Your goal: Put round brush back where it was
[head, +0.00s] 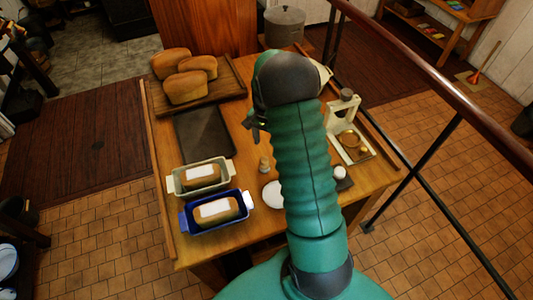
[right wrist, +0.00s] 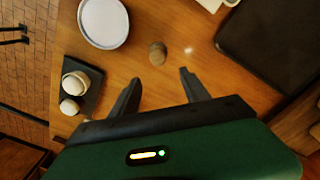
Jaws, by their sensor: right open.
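A small brown, round-topped object, which looks like the round brush (head: 264,163), stands on the wooden table between the loaf pans and my right arm. In the right wrist view it shows from above as a brown disc, the round brush (right wrist: 157,53), just beyond the fingertips. My right gripper (right wrist: 160,78) is open and empty, with the brush ahead of the gap between its fingers and apart from them. In the head view the right gripper (head: 254,130) shows as dark fingers beside my green arm, which hides part of the table. My left gripper is not in view.
A white plate (right wrist: 103,22) and a dark tray with white round items (right wrist: 88,92) lie nearby. A dark board (head: 205,132), cream pan (head: 175,187), blue pan (head: 188,222), loaf board (head: 232,88) and pale stand (head: 335,118) occupy the table (head: 160,215).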

